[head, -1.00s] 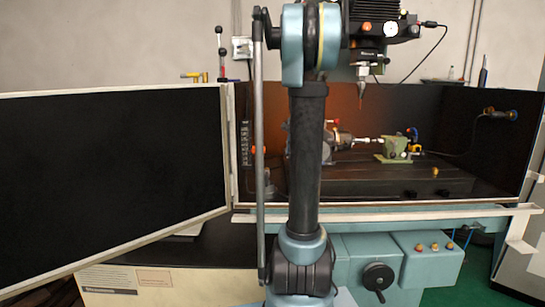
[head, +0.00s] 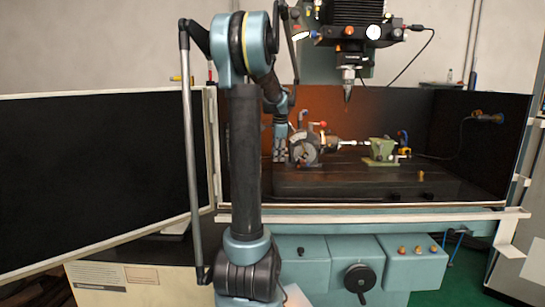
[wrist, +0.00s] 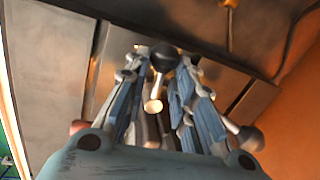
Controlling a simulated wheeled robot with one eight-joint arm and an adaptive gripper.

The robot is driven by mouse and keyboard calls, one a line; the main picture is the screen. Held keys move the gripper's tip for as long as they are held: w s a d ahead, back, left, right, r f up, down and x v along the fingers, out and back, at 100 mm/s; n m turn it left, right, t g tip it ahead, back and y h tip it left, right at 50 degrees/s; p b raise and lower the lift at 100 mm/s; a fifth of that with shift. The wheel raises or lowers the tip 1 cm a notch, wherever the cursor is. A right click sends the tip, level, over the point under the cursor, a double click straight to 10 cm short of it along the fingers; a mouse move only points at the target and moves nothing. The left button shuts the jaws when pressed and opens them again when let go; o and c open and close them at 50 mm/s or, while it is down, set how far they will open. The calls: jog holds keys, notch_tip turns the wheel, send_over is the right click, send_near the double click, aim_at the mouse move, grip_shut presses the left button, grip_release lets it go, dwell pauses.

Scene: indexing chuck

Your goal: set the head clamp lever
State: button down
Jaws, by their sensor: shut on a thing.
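In the wrist view, my gripper (wrist: 164,60) is shut on a lever with a black ball knob (wrist: 163,56). The lever's pale metal stem (wrist: 154,97) shows between the two blue-grey fingers. A second dark knob on a pale stem (wrist: 248,138) shows at the right, outside the fingers. In the head view, the indexing head with its round chuck (head: 303,149) stands on the machine table, with a red-knobbed lever (head: 322,124) on top. My gripper (head: 281,145) is at its left side, and the held lever cannot be made out there.
A green tailstock (head: 381,149) stands right of the chuck. The spindle head (head: 352,58) with its pointed tool hangs above. Dark enclosure walls (head: 480,130) and an open black door (head: 95,175) bound the space. The table's front right is mostly clear.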

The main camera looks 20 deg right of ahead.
jog(key=shift+w, duration=0.2)
jog(key=c, duration=1.6)
grip_release()
jog(key=shift+c, duration=0.2)
jog(key=shift+s, duration=0.1)
notch_tip(320, 180, up, 12)
jog(key=s, duration=0.2)
jog(key=shift+a, duration=0.35)
jog(key=shift+f, duration=0.15)
